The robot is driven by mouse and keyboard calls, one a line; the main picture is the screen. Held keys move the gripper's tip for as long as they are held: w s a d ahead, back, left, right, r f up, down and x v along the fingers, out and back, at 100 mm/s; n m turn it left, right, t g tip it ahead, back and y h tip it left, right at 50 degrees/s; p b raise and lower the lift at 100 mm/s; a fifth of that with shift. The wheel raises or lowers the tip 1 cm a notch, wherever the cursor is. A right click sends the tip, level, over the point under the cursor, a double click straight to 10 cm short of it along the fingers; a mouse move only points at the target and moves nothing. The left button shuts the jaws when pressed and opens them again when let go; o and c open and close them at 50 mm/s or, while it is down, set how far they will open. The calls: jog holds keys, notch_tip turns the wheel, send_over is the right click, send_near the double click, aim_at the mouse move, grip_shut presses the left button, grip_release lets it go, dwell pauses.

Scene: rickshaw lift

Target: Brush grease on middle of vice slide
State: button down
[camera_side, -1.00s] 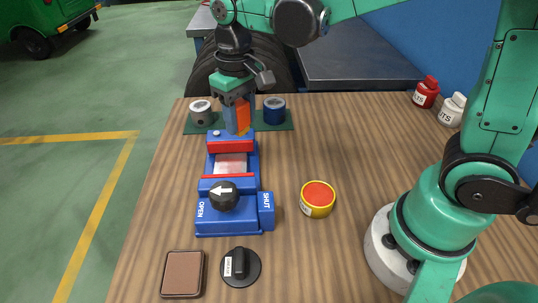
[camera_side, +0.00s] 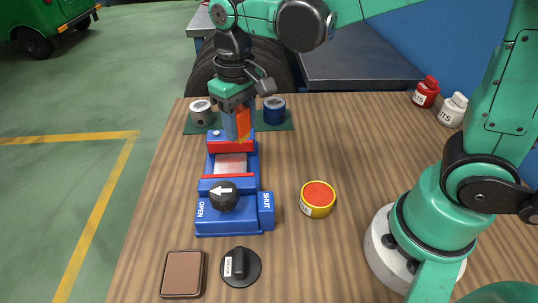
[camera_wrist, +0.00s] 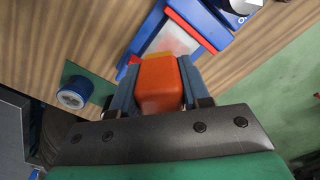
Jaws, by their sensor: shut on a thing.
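My gripper (camera_side: 238,125) is shut on an orange brush (camera_side: 243,122); in the wrist view the brush (camera_wrist: 158,84) sits between the fingers, with a little yellow showing at its far end. The blue vice (camera_side: 228,215) has red jaws, and its pale slide (camera_side: 231,164) lies between them. The slide also shows in the wrist view (camera_wrist: 172,42), beyond the brush. In the side view my gripper is over the vice's far end, behind the slide. The brush's tip is hidden, so contact cannot be told. The vice's black knob (camera_side: 223,197) has its white arrow towards OPEN.
A yellow tin with a red top (camera_side: 318,198) stands right of the vice. A grey cup (camera_side: 201,113) and a blue cup (camera_side: 274,110) stand on a green mat. A brown pad (camera_side: 183,273) and black dial (camera_side: 240,267) lie in front. Two bottles (camera_side: 452,110) (camera_side: 425,92) stand far right.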

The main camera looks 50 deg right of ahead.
aim_at(245, 164)
jog(key=shift+f, duration=3.45)
jog(key=shift+w+a+f, duration=0.35)
jog(key=shift+w+f, duration=0.05)
jog(key=shift+w+a+f, duration=0.2)
jog(key=shift+w+a, duration=0.3)
jog(key=shift+a, duration=0.05)
jog(key=shift+w+a+r, duration=0.15)
jog(key=shift+w+a, duration=0.65)
jog(key=shift+s+d, duration=0.85)
jog(key=shift+d, duration=0.05)
jog(key=shift+s+d, duration=0.8)
jog(key=shift+w+d, duration=0.5)
jog(key=shift+d, duration=0.05)
jog(key=shift+w+a, duration=0.15)
jog(key=shift+w, duration=0.1)
jog(key=shift+w+a, duration=0.55)
jog(key=shift+a, duration=0.05)
jog(key=shift+w+a, duration=1.05)
jog(key=shift+w, duration=0.05)
jog(key=shift+s+d, duration=1.65)
jog(key=shift+s, duration=0.05)
jog(key=shift+s+d, duration=0.2)
jog(key=shift+r, duration=3.95)
